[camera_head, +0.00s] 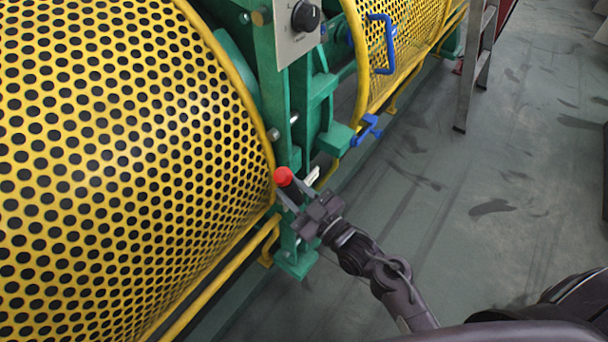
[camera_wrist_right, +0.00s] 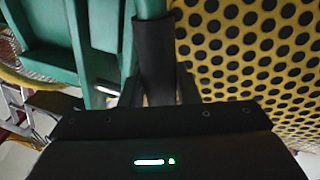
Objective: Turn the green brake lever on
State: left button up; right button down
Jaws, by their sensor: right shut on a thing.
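The brake lever shows in the right wrist view as a green rod with a black grip sleeve (camera_wrist_right: 154,60). In the head view its red knob (camera_head: 284,175) sticks up beside the green machine frame, with the dark grip just below it. My right gripper (camera_head: 297,193) reaches in from the lower right and is shut on the lever's grip. In the right wrist view the fingers lie on either side of the black sleeve. The lever's lower end is hidden behind the gripper. My left gripper is in neither view.
A yellow perforated guard (camera_head: 120,150) fills the left, close to my right gripper. Another yellow guard with a blue handle (camera_head: 384,45) stands beyond the green frame (camera_head: 285,110). A control knob (camera_head: 306,16) sits above. The grey floor (camera_head: 500,170) at right is mostly clear.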

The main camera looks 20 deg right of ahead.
jog(key=shift+s+a+f+n, duration=0.3)
jog(key=shift+s+a, duration=0.15)
jog(key=shift+a, duration=0.1)
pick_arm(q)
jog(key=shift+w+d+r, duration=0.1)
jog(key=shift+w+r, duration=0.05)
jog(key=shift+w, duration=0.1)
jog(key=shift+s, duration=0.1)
pick_arm(e)
jog(key=shift+f, duration=0.1)
jog(key=c, duration=1.1)
grip_release()
jog(key=shift+s+a, duration=0.1)
jog(key=shift+a, duration=0.05)
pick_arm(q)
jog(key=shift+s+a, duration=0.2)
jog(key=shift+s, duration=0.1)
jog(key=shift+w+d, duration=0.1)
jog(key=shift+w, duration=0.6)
pick_arm(e)
jog(key=v, duration=0.7)
jog(key=shift+s+d, duration=0.3)
